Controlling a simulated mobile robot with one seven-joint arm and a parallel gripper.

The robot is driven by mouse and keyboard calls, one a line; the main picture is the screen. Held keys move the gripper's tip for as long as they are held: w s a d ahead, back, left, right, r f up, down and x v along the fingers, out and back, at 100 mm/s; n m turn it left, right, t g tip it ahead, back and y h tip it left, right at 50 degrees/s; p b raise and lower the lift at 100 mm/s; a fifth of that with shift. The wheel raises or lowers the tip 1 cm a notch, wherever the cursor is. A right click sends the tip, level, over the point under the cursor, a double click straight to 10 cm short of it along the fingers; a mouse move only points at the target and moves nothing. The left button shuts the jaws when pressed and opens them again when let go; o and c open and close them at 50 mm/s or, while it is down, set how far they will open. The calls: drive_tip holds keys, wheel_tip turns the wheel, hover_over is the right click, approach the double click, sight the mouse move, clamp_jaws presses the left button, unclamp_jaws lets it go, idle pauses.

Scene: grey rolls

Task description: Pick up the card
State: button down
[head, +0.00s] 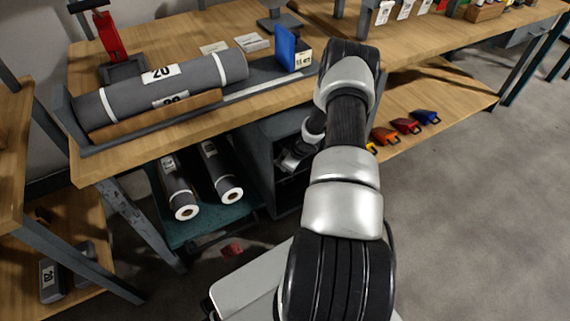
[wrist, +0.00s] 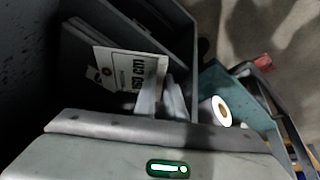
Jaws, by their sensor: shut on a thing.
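The card (wrist: 122,66) is white with dark printing that looks like a size in cm and a small brown spot. It shows tilted in the wrist view, among grey panels. My gripper (wrist: 163,96) is shut on the card, with its pale fingers at the card's lower right edge. In the head view my gripper (head: 293,158) reaches into the open front of the dark grey cabinet (head: 257,150) under the bench. I cannot make out the card in the head view.
Grey rolls (head: 178,187) lie on a teal shelf (head: 207,230) left of the cabinet. A large roll labelled 20 (head: 130,98) lies in a cradle on the bench. Cabinet walls (wrist: 185,60) stand close around my gripper. Coloured scoop-like items (head: 405,126) lie on the right lower shelf.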

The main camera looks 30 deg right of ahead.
drive_tip(key=s+a, duration=0.1)
drive_tip(key=s, duration=0.6)
drive_tip(key=s+a, duration=0.2)
drive_tip(key=s, duration=0.6)
drive_tip(key=shift+a+p, duration=0.25)
drive_tip(key=shift+p, duration=0.2)
drive_tip(key=shift+s, duration=0.2)
